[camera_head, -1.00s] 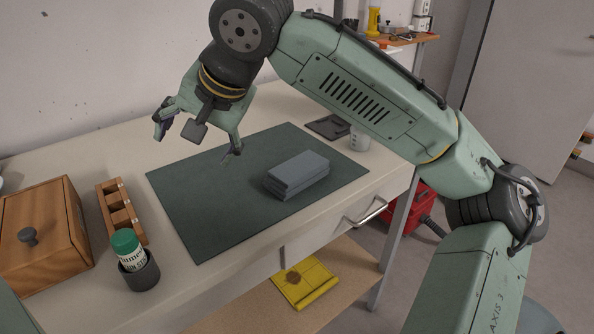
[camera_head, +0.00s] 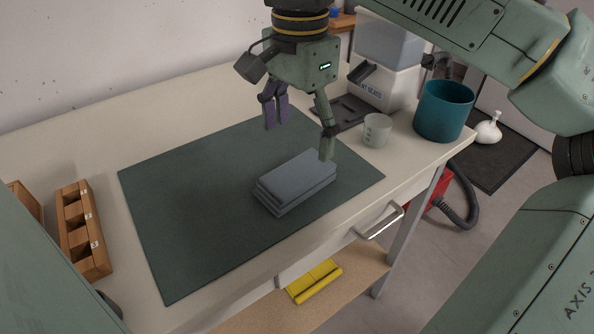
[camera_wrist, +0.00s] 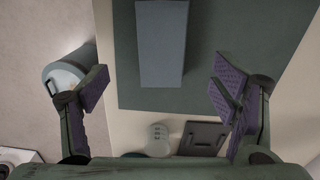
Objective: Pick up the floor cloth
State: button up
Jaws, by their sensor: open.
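The floor cloth appears to be the blue-grey folded stack (camera_head: 297,180) lying flat on the right front part of a dark green mat (camera_head: 190,215). My gripper (camera_head: 301,142) is open and empty, pointing down above the mat's back right part. In the head view one finger overlaps the cloth's back right corner; I cannot tell whether it touches. In the wrist view the cloth (camera_wrist: 162,45) lies at the top middle, beyond my spread fingertips (camera_wrist: 163,85) and roughly centred between them.
A white cup (camera_head: 377,130), a dark tray (camera_head: 345,112), a teal pot (camera_head: 444,112) and a white machine with a clear hopper (camera_head: 388,40) stand at the right. A wooden compartment rack (camera_head: 82,230) is at the left. The mat's left part is clear.

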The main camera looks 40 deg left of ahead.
aim_at(296, 173)
jog(key=f, duration=0.2)
jog(key=f+p, duration=0.1)
jog(key=f, duration=0.5)
jog(key=shift+s+a, duration=0.2)
jog(key=shift+s, duration=0.05)
jog(key=c, duration=1.2)
